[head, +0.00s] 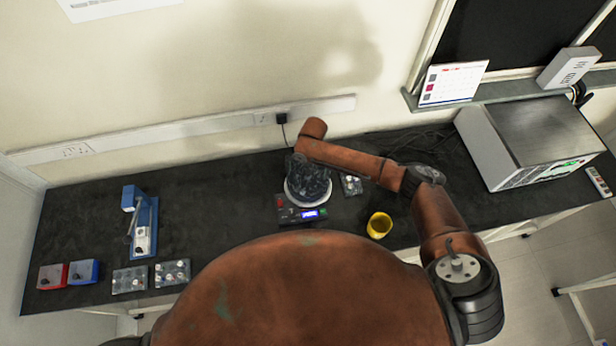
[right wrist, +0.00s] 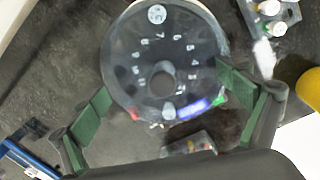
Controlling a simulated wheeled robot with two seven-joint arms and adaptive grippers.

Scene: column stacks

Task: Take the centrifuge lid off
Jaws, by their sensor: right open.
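The centrifuge (head: 290,214) stands on the dark bench, with a red button, a lit blue display and a pale round rim. In the right wrist view its round, see-through lid (right wrist: 135,55) lies flat, with numbers around a central knob or hole. My right gripper (head: 308,172) is above the centrifuge in the head view and hides much of the lid. In the right wrist view the right gripper (right wrist: 163,85) is open, with its green pads on either side of the lid. Whether the pads touch the lid I cannot tell. My left gripper does not show.
A yellow cup (head: 379,225) stands right of the centrifuge, and a small rack (head: 351,184) is close beside it. A blue press-like device (head: 141,222), several small boxes and racks are at the left. A large grey instrument (head: 530,140) is at the right.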

